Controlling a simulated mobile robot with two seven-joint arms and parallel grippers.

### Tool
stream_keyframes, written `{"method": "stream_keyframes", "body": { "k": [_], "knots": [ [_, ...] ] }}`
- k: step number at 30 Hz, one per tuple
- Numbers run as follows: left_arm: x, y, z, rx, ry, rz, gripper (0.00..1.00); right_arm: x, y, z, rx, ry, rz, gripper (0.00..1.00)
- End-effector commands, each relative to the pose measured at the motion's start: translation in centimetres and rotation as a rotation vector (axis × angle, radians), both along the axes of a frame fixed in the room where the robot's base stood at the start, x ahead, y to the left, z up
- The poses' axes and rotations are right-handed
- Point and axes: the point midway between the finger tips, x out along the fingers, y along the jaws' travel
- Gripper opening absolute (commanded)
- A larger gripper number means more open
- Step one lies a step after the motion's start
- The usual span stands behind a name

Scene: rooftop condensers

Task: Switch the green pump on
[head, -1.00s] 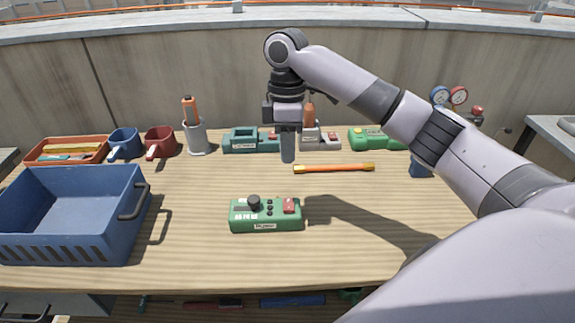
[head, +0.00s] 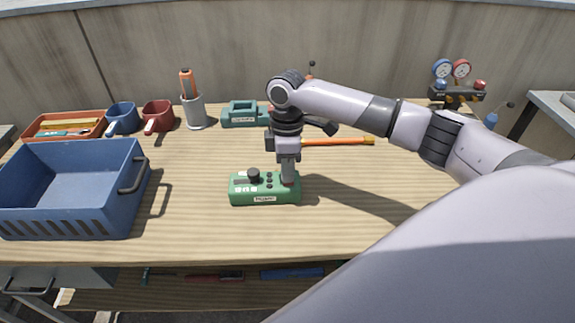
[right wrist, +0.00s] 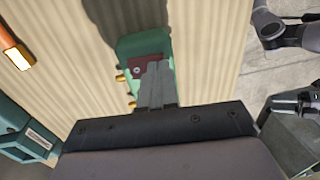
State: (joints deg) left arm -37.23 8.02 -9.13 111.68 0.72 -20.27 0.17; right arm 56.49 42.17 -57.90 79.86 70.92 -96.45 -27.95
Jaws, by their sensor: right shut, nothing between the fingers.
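The green pump (head: 265,198) lies near the middle of the table in the head view, with a black knob, small black buttons and a front label. Its red switch sits at its right end. My right gripper (head: 288,180) is shut and empty, pointing down over that end, and hides most of the switch there. In the right wrist view the shut fingertips (right wrist: 155,70) overlap the red switch (right wrist: 143,66) on the green case. I cannot tell whether they touch it or which way it is set.
A blue crate (head: 70,205) stands at the left. An orange-handled tool (head: 338,141) lies behind the pump. A teal device (head: 242,117), mugs (head: 158,118), a grey holder (head: 196,112) and gauges (head: 450,70) stand at the back. The table front is clear.

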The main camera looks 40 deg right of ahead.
Motion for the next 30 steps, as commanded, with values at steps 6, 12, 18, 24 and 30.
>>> {"method": "stream_keyframes", "body": {
  "k": [6,12,18,24,30],
  "knots": [
    [0.0,0.0,0.5,0.000,-0.001,0.000,0.56,0.0,0.0,0.1,-0.008,-0.009,0.001,0.00],
    [0.2,0.0,1.0,-0.001,-0.005,0.000,0.56,0.0,0.0,-0.4,-0.023,-0.034,-0.001,0.00],
    [0.1,0.0,1.0,-0.001,-0.003,0.000,0.56,0.2,-0.1,-0.4,-0.023,-0.034,-0.001,0.00],
    [0.1,0.0,1.4,0.000,-0.002,0.000,0.56,0.9,-0.5,-0.1,-0.023,-0.034,-0.003,0.00],
    [0.1,0.0,1.5,0.000,-0.002,0.000,0.56,1.4,-0.8,0.0,-0.023,-0.034,-0.002,0.00]
  ]
}}
